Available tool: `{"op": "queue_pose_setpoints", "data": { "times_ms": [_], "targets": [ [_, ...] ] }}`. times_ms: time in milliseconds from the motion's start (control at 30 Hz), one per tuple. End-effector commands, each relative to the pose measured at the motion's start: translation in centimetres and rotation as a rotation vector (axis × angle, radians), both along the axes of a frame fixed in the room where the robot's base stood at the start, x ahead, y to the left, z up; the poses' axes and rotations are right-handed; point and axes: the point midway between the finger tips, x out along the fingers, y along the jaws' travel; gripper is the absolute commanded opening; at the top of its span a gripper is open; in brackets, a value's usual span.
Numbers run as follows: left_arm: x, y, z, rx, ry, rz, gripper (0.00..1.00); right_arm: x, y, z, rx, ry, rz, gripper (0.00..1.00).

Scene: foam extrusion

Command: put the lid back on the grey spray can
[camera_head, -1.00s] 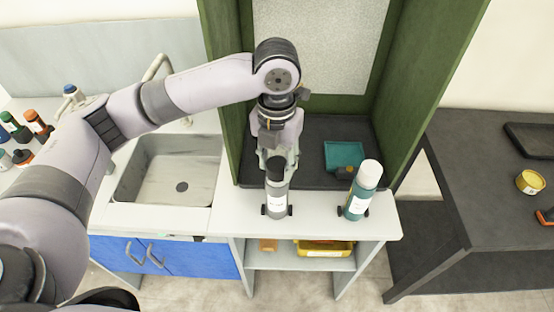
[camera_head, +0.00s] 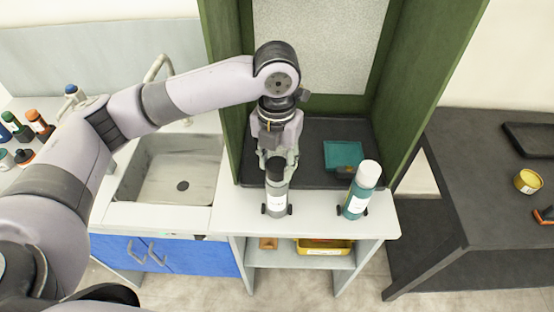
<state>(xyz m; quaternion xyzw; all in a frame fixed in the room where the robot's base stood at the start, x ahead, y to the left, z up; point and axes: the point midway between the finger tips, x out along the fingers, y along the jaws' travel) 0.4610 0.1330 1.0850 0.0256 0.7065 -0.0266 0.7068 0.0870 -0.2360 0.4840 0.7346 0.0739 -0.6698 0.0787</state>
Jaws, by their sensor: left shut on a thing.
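The grey spray can (camera_head: 276,202) stands upright on the front ledge of the white bench, in a small black holder. The gripper comes down from above and behind and is shut on the lid. The lid looks in line with the can; whether it is fully seated I cannot tell. My right gripper is not in view.
A teal spray can (camera_head: 357,200) with a white lid stands to the right on the same ledge. A teal tray (camera_head: 343,155) lies behind on the dark booth floor. A sink (camera_head: 170,170) is left; a dark table (camera_head: 480,180) is right.

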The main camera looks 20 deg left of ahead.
Motion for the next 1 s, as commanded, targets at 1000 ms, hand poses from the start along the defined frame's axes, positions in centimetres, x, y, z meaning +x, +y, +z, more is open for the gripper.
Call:
{"op": "queue_pose_setpoints", "data": {
  "times_ms": [1000],
  "targets": [
    [0.01,0.01,-0.30,0.000,0.000,0.000,0.27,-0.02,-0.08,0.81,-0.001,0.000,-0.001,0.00]
  ]
}}
